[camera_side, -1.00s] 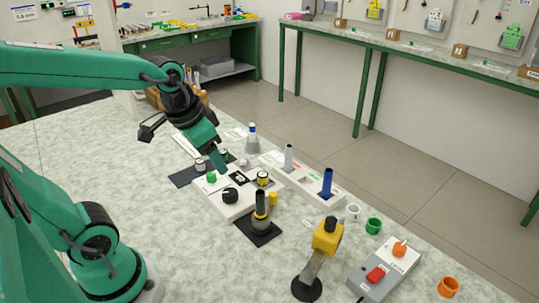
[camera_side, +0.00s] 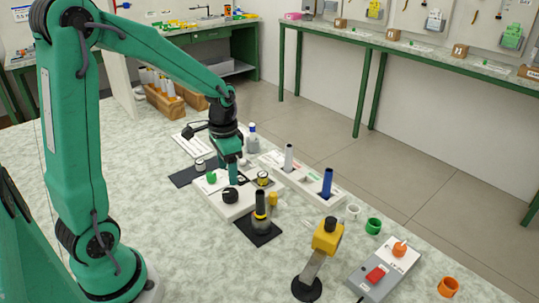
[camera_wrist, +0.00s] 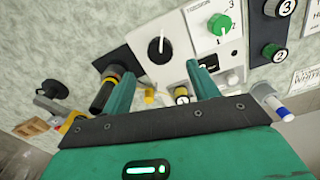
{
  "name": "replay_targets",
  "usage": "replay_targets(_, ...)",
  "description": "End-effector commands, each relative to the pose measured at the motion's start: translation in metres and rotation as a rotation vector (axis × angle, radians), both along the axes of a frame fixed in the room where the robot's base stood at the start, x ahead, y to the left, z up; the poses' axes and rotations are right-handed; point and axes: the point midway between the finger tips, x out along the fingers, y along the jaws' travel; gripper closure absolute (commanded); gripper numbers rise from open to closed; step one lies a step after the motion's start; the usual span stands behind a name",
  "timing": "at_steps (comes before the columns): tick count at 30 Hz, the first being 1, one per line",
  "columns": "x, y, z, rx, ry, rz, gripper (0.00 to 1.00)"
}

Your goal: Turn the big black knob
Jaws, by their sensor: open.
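The big black knob (camera_side: 230,195) sits on a white panel (camera_side: 240,208) in the side view. In the wrist view the knob (camera_wrist: 159,50) is round and black with a white pointer line, and it shows just beyond the space between my fingertips. My gripper (camera_side: 235,180) points down over the panel, close to the knob. In the wrist view my gripper (camera_wrist: 162,76) has its two green fingers apart with nothing held between them. I cannot tell the exact height of the fingertips above the knob.
A green knob (camera_wrist: 219,25) is on the panel near the black one. A black-and-yellow post (camera_side: 260,207) stands on a black base close by. A blue rod (camera_side: 327,183) stands upright behind, and a yellow-headed stand (camera_side: 327,240) is at the front right.

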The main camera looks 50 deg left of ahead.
Motion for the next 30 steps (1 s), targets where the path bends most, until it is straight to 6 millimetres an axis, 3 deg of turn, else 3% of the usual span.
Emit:
replay_targets(13, 0.000, 0.001, -0.011, -0.002, 0.006, -0.002, 0.40)
replay_targets(30, 0.000, 0.000, -0.071, -0.002, 0.006, -0.001, 0.40)
